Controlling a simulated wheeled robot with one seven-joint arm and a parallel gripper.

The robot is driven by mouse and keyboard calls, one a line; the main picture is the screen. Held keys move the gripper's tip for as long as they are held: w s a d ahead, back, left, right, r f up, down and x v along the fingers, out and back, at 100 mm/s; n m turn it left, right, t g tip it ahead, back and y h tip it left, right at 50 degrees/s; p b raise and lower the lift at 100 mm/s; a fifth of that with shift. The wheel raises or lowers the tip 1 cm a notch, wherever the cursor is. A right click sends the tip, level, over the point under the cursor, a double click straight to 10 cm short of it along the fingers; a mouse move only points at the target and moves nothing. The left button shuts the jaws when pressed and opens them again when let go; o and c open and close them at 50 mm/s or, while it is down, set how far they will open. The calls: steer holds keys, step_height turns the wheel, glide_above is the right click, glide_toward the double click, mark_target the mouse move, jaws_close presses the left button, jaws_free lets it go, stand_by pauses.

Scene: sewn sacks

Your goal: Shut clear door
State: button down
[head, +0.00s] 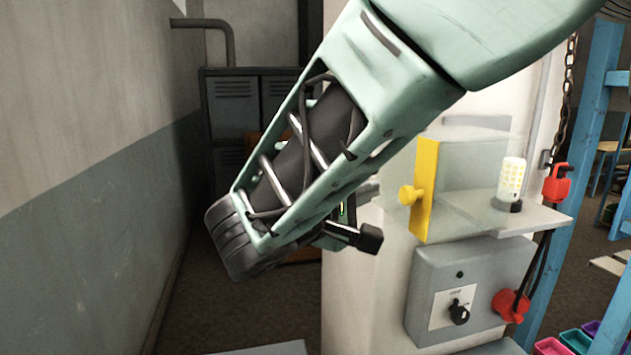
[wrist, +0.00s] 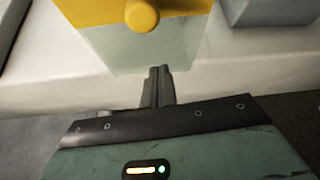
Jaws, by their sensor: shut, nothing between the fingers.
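The clear door (head: 470,182) is a see-through panel with a yellow strip (head: 426,190) and a round yellow knob (head: 409,194), on the pale pillar in the head view. How far it stands open is hard to tell. In the wrist view, the yellow strip (wrist: 95,10), knob (wrist: 141,15) and clear panel (wrist: 150,50) lie ahead of the fingertips. My gripper (head: 371,238) is shut and empty, left of and below the knob, apart from it. Its closed fingers also show in the wrist view (wrist: 159,70), pointing towards the panel.
A yellowish lamp (head: 511,183) stands on a shelf (head: 540,219) behind the panel. Below is a grey control box (head: 430,275) with a black switch and red plug (head: 508,304). A blue rack (head: 585,150) and chain stand right, a wall (head: 90,190) left.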

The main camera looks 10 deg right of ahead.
mark_target(433, 174)
steer(key=s, duration=0.1)
steer(key=s+d+p, duration=0.1)
steer(key=s+p, duration=0.1)
steer(key=shift+s+d+r, duration=0.15)
steer(key=shift+s+r, duration=0.15)
steer(key=shift+s, duration=0.05)
